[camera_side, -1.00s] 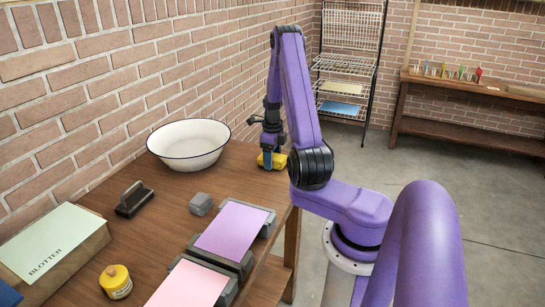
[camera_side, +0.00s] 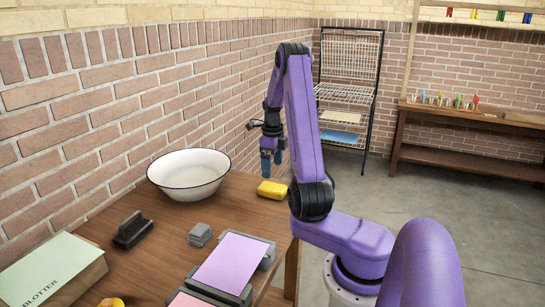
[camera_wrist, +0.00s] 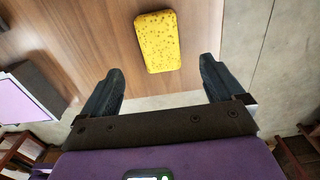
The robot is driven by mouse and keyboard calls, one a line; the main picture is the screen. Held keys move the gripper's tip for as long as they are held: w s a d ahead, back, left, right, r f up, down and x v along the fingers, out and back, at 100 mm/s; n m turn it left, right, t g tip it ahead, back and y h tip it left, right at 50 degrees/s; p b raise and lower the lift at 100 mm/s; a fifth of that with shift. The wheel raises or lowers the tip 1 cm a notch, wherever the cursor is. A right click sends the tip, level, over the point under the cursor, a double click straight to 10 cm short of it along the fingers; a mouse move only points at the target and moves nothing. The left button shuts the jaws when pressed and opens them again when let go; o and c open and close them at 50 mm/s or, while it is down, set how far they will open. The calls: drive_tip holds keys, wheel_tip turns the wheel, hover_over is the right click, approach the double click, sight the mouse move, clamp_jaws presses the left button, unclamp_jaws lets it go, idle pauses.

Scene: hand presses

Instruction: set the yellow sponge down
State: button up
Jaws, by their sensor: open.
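The yellow sponge (camera_side: 272,189) lies flat on the wooden table near its far right corner, to the right of the white bowl. In the wrist view the sponge (camera_wrist: 158,41) rests on the bare table top, ahead of my fingertips and roughly between their lines. My gripper (camera_side: 272,157) is above the sponge and apart from it, with a visible gap. In the wrist view my gripper (camera_wrist: 160,82) has its two fingers spread wide with nothing between them.
A white enamel bowl (camera_side: 188,176) stands left of the sponge by the brick wall. A dark handled block (camera_side: 133,230), grey blocks (camera_side: 200,235), a purple sheet (camera_side: 232,262) and a blotter (camera_side: 50,272) lie nearer. The table's edge is close beside the sponge.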

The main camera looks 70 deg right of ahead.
drive_tip(key=w+a+r+n, duration=0.3)
drive_tip(key=w+a+n, duration=0.1)
drive_tip(key=a+n, duration=0.25)
drive_tip(key=w+a+r+n, duration=0.2)
drive_tip(key=w+a+n, duration=0.1)
drive_tip(key=a+n, duration=0.3)
drive_tip(key=s+a+r+n, duration=0.1)
drive_tip(key=a+r+n, duration=0.1)
drive_tip(key=a+n, duration=1)
drive_tip(key=s+a+n, duration=1)
drive_tip(key=a+n, duration=0.1)
drive_tip(key=a, duration=0.1)
drive_tip(key=s+a+n, duration=0.1)
drive_tip(key=s+n, duration=1.2)
drive_tip(key=shift+s+a+f, duration=0.15)
drive_tip(key=shift+s+a, duration=0.2)
drive_tip(key=shift+a, duration=0.05)
